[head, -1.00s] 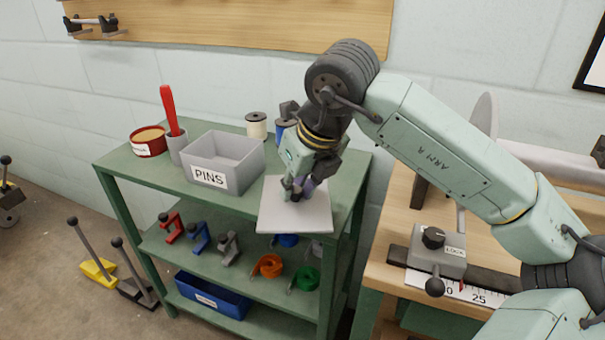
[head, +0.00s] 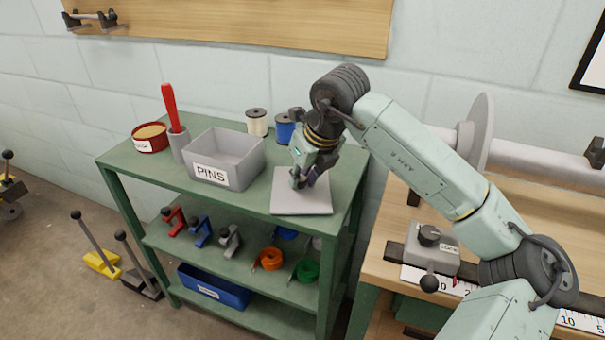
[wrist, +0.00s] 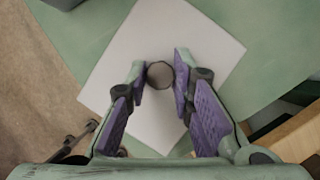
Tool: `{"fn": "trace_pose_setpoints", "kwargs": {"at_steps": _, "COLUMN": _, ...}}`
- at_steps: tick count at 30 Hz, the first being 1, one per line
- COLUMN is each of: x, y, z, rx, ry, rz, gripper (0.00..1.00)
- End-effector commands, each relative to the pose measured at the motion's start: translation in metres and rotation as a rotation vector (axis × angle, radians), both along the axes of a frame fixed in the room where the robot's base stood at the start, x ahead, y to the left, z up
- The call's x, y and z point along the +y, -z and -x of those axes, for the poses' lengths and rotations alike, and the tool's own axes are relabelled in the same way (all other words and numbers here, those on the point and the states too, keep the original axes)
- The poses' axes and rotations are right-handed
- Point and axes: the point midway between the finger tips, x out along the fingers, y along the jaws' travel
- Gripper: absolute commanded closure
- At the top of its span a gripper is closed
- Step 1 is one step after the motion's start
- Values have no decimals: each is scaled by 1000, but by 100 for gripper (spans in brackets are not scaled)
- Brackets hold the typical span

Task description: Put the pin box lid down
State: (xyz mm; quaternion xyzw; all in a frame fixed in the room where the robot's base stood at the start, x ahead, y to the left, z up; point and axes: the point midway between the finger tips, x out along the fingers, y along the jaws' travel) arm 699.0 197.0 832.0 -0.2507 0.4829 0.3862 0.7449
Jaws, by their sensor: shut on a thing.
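The pin box lid (head: 312,203) is a flat light-grey square plate with a round dark knob (wrist: 160,75). My gripper (head: 304,180) is above the lid, its fingers shut on the knob, which shows between the purple pads in the wrist view (wrist: 160,78). The lid is level over the right end of the green shelf's top (head: 262,195), near its front edge. I cannot tell whether it touches the top. The open grey pin box (head: 232,179), labelled PINS, stands uncovered to the left of the lid.
A red tin (head: 150,138), a grey cup (head: 180,145) with a red-handled tool, a cream spool (head: 257,123) and a blue spool (head: 284,129) stand on the shelf top. A wooden bench (head: 385,250) is to the right. Clamps and coiled straps lie on the shelf below.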

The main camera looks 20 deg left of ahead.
Motion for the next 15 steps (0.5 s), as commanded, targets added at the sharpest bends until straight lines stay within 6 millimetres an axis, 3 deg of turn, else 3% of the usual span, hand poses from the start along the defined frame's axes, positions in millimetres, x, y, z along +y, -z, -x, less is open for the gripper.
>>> {"fn": "trace_pose_setpoints", "kwargs": {"at_steps": 5, "x": 0, "y": 5, "z": 0, "rx": -1, "ry": 0, "rz": 1, "gripper": 100}}
{"fn": "trace_pose_setpoints", "kwargs": {"at_steps": 6, "x": 0, "y": 4, "z": 0, "rx": -1, "ry": 0, "rz": 1, "gripper": 77}}
{"fn": "trace_pose_setpoints", "kwargs": {"at_steps": 15, "x": 0, "y": 3, "z": 0, "rx": 0, "ry": 0, "rz": 0, "gripper": 58}}
